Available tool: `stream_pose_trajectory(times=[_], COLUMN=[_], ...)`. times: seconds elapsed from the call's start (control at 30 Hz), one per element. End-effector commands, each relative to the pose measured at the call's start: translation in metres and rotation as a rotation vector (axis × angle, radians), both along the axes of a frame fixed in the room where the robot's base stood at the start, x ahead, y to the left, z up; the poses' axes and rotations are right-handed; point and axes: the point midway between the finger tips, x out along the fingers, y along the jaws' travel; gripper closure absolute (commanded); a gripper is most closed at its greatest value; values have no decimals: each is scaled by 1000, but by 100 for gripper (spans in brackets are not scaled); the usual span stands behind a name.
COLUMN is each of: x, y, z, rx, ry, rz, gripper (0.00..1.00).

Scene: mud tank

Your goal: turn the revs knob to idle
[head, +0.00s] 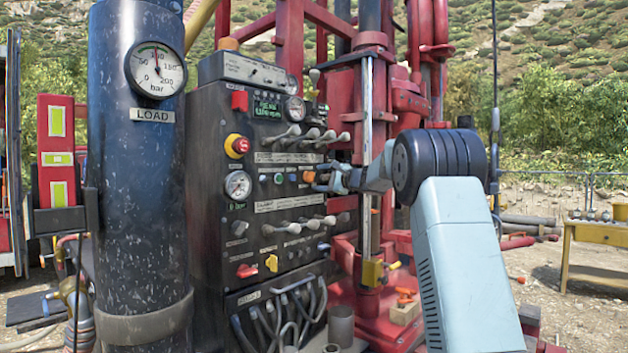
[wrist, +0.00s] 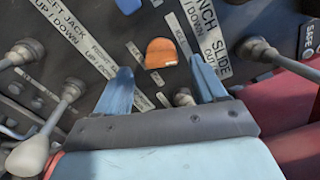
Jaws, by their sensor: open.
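An orange knob (head: 309,177) sticks out of the dark control panel (head: 213,140). It looks like the revs knob, but I cannot read its label clearly. In the wrist view the orange knob (wrist: 161,53) lies just beyond and between my fingertips. My gripper (wrist: 160,68) is open and empty, with one blue finger on each side of the knob's line. In the head view my gripper (head: 322,182) reaches the panel from the right, close to the knob. I cannot tell whether the fingers touch it.
Levers with rounded grey ends (wrist: 68,92) stand on both sides of my gripper. More levers (head: 296,135) stand above and others (head: 298,226) below. A red and yellow stop button (head: 237,146) is at the panel's left. Red rig steelwork (head: 410,95) stands behind my arm.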

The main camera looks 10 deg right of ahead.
Motion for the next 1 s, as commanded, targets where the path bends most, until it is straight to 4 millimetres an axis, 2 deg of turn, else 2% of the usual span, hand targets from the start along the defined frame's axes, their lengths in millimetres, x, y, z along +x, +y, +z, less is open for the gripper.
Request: stream_pose_trajectory(times=[0.23, 0.63, 1.0], x=[22, 27, 27], y=[16, 19, 18], z=[-1, 0, 0], rx=[0, 0, 0], ry=[0, 0, 0], rz=[0, -1, -1], gripper=[30, 30, 64])
